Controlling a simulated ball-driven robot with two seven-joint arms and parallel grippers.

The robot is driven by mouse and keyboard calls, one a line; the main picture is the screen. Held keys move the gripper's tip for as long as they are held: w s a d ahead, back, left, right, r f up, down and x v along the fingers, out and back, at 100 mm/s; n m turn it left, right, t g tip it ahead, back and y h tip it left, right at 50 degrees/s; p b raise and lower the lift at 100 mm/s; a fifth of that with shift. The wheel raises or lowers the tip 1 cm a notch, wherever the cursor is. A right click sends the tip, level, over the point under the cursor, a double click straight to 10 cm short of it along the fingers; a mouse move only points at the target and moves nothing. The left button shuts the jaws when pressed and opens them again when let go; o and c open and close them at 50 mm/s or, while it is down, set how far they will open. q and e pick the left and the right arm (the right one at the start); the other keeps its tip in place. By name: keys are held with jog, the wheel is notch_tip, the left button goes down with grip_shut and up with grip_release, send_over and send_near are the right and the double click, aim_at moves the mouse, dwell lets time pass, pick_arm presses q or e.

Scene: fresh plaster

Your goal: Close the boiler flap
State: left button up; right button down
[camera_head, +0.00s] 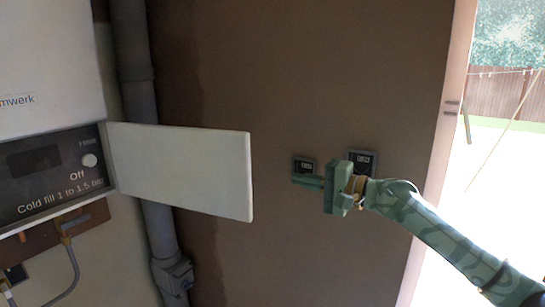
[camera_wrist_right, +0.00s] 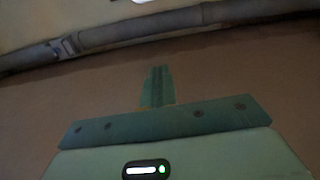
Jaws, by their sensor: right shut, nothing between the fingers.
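The boiler flap (camera_head: 182,168) is a white panel, swung open. It sticks out to the right from the boiler's dark control panel (camera_head: 50,175), hinged at its left edge. The control panel shows a knob and printed text. My right gripper (camera_head: 296,181) is to the right of the flap's free edge, apart from it, with its fingers pointing left. Its fingers are shut and empty. They also show in the right wrist view (camera_wrist_right: 158,72), in front of the brown wall. My left gripper is in neither view.
The white boiler casing (camera_head: 50,70) fills the upper left. A grey pipe (camera_head: 138,75) runs down the wall behind the flap. Small dark wall boxes (camera_head: 362,159) sit behind my right gripper. A bright doorway (camera_head: 500,180) opens at the right. Hoses hang below the boiler.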

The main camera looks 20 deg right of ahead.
jog(key=w+a+r+p, duration=0.1)
jog(key=a+p, duration=0.1)
jog(key=a, duration=0.3)
jog(key=w+a+r+y+p, duration=0.1)
jog(key=w+a+p, duration=0.1)
jog(key=a, duration=0.3)
jog(key=shift+r+g+p, duration=0.3)
jog(key=shift+p, duration=0.25)
jog(key=shift+w, duration=0.1)
jog(key=shift+d, duration=0.1)
